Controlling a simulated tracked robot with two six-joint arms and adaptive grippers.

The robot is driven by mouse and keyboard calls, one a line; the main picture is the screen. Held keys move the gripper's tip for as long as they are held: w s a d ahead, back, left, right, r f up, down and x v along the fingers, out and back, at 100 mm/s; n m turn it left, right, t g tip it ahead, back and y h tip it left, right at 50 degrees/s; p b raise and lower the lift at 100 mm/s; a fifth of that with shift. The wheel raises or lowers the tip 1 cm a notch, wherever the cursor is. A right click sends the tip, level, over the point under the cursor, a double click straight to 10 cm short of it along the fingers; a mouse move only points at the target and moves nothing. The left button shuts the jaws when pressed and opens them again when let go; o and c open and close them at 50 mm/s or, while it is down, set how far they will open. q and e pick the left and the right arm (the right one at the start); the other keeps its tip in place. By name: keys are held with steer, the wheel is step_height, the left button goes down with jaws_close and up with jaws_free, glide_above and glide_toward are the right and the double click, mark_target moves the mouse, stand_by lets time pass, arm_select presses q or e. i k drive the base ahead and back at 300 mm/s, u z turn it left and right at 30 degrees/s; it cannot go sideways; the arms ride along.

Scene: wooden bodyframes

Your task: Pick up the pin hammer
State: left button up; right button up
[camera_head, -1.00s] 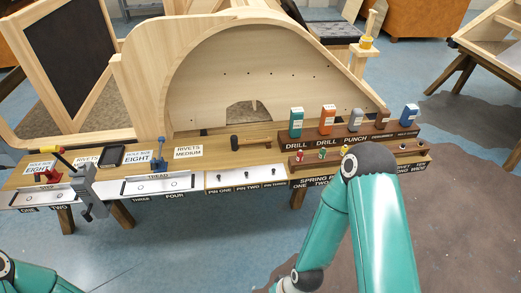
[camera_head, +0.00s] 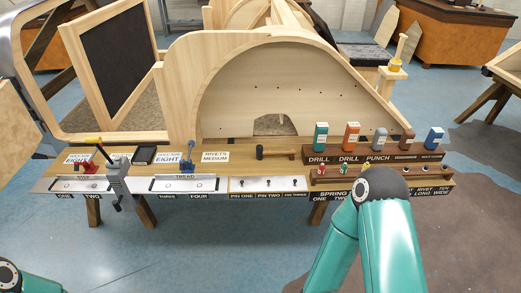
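The pin hammer (camera_head: 276,153) lies on the wooden bench (camera_head: 238,144), near the middle of the bench top. It has a dark head at its left end and a brown wooden handle pointing right. It lies behind the white panel marked PIN ONE and PIN TWO (camera_head: 267,185), and nothing touches it. My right arm's teal links rise from the bottom right, in front of the bench, but its gripper is out of frame. Only a bit of my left arm shows at the bottom left corner, and its gripper is out of frame too.
A rack of coloured boxes (camera_head: 351,137) stands right of the hammer, with a lower rack (camera_head: 430,179) in front. A blue clamp tool (camera_head: 188,157) and a grey vise-like tool (camera_head: 118,175) stand to the left. A large wooden arch frame (camera_head: 205,80) stands behind. The floor in front is clear.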

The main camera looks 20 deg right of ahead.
mark_target(259, 152)
steer(key=i, duration=0.85)
steer(key=z, duration=0.2)
steer(key=k, duration=0.95)
steer(key=u, duration=0.2)
steer(key=i, duration=0.95)
steer(key=z, duration=0.05)
